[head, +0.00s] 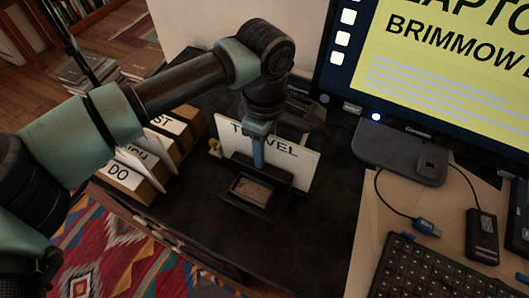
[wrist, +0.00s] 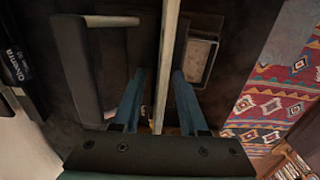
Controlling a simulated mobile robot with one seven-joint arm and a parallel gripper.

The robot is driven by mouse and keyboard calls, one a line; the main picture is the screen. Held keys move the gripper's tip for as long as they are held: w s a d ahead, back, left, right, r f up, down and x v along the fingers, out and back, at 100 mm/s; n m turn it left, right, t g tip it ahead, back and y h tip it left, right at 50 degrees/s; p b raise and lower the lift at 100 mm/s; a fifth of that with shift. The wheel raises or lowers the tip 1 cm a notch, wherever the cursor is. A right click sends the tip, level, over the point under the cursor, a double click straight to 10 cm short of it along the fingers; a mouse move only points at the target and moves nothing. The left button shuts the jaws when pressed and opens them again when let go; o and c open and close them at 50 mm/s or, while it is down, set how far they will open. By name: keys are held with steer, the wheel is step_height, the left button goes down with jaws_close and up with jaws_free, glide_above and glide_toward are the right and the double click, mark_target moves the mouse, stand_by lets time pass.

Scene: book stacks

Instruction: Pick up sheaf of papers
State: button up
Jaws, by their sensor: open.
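A white upright panel lettered "T...VEL" (head: 290,161), which looks like the sheaf of papers, stands on the dark desk, its middle letters hidden by my gripper. My gripper (head: 259,158) points down over it from above. In the wrist view the sheaf (wrist: 168,50) shows edge-on as a thin pale strip between the two blue fingers of my open gripper (wrist: 157,88). One finger is on each side of it. I cannot tell whether either finger touches it.
A small dark tray (head: 257,193) sits in front of the sheaf. A sorter with labelled dividers (head: 124,177) stands to the left. A monitor (head: 440,60), dark stand (head: 400,155), keyboard (head: 430,270) and small black device (head: 482,232) are to the right. Bare desk (head: 315,230) lies between.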

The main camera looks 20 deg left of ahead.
steer(key=shift+f, duration=0.1)
stand_by(0.3)
jaws_close()
